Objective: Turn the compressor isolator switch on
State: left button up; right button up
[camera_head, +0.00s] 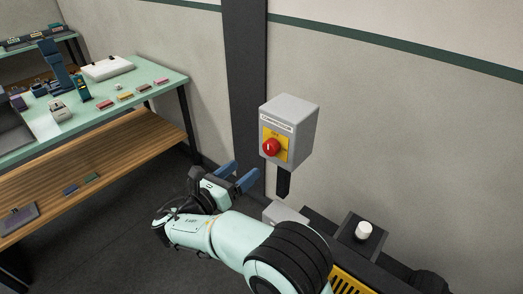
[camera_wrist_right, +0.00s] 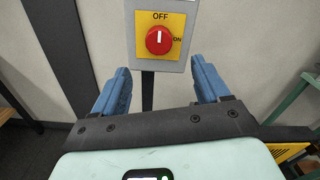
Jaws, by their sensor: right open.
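My right gripper (camera_head: 241,175) is open and empty, below and to the left of the switch box. In the right wrist view its blue fingers (camera_wrist_right: 160,82) stand apart below the knob and do not touch it. My left gripper does not show.
A green-topped workbench (camera_head: 150,73) with several small items stands at the left. Black and yellow machinery (camera_head: 345,281) with a white knob (camera_head: 364,229) sits low at the right. A dark conduit (camera_head: 284,183) hangs under the box. The floor between bench and post is clear.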

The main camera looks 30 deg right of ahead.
aim_at(268, 150)
jog(key=x, duration=1)
jog(key=shift+w+d+p, duration=0.25)
jog(key=shift+d+p, duration=0.05)
jog(key=shift+p, duration=0.1)
jog(key=c, duration=1)
